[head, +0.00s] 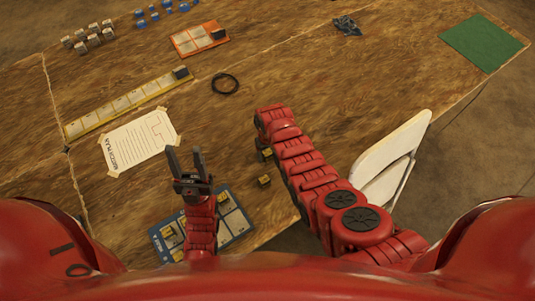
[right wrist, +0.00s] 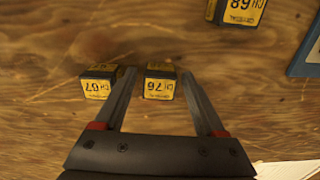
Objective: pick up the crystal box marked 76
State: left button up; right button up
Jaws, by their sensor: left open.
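The crystal box marked 76 (right wrist: 160,84), dark with a yellow label, stands on the wooden table in the right wrist view. My right gripper (right wrist: 158,72) is open, one finger on either side of that box, with nothing gripped. A like box marked 67 (right wrist: 98,84) sits just left of the left finger, partly behind it. My left gripper (head: 185,155) is open and empty near the blue tray.
Another crystal box (right wrist: 239,11), seemingly marked 68, lies at the top right of the wrist view. The blue tray (head: 235,222) holds yellow-labelled boxes. A paper sheet (head: 139,141), yellow rack (head: 125,101), orange tray (head: 185,46) and black ring (head: 224,84) lie farther off. A white chair (head: 400,145) stands at right.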

grip_shut()
jog(key=shift+r, duration=0.15)
